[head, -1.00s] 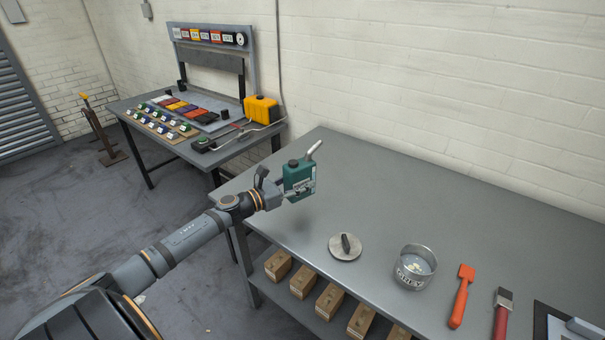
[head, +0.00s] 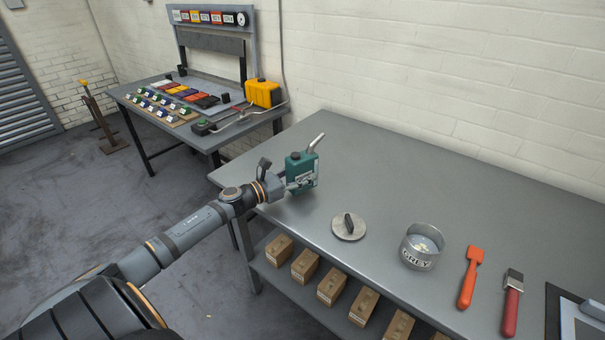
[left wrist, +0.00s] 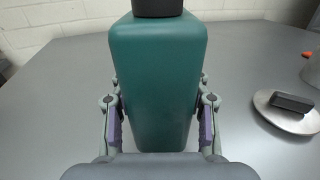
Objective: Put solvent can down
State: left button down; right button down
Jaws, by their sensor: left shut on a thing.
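The solvent can is a teal can (head: 303,172) with a dark cap and a pale spout pointing up and right. It is upright at the left part of the grey workbench (head: 450,190). My left gripper (head: 296,184) is shut on it, with a finger on each side of the can (left wrist: 158,85) in the left wrist view. The can's base is at or very close to the bench top; I cannot tell whether it touches. My right gripper is not in view.
A round lid with a dark handle (head: 349,227) lies right of the can. Beyond it are a metal tin marked GREY (head: 422,247), an orange scraper (head: 470,277) and a red-handled brush (head: 512,302). The bench behind the can is clear. A second table (head: 205,140) stands at the back left.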

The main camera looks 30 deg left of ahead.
aim_at(309, 148)
pick_arm(q)
jog(key=shift+f+b, duration=0.65)
jog(key=shift+f+b, duration=0.3)
dwell(0.4)
jog(key=c, duration=0.6)
grip_release()
notch_tip(309, 148, up, 10)
